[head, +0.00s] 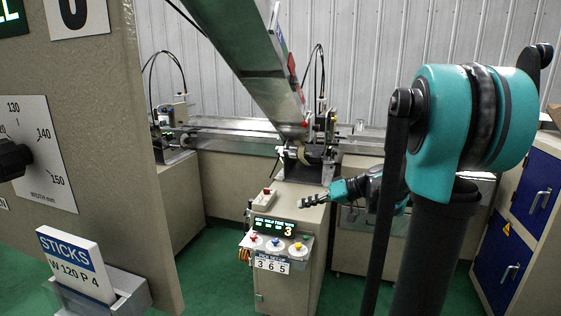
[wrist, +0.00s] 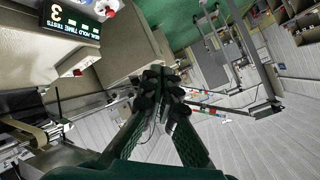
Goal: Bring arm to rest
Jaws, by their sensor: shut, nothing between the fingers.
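My arm (head: 465,110) is teal and black and stands folded at the right of the head view. Its forearm passes behind the dark column. My gripper (head: 308,202) points left, near the top of the small beige control cabinet (head: 305,225). I cannot tell from the picture whether it touches the cabinet. In the wrist view my gripper (wrist: 162,80) shows its two fingers meeting at the tips, shut and empty.
The control cabinet carries a display reading 3 (head: 273,227) and colored knobs. A machine bench (head: 230,135) runs behind. A large beige panel (head: 95,100) fills the left. A blue cabinet (head: 520,215) stands at right. Green floor (head: 205,270) shows between.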

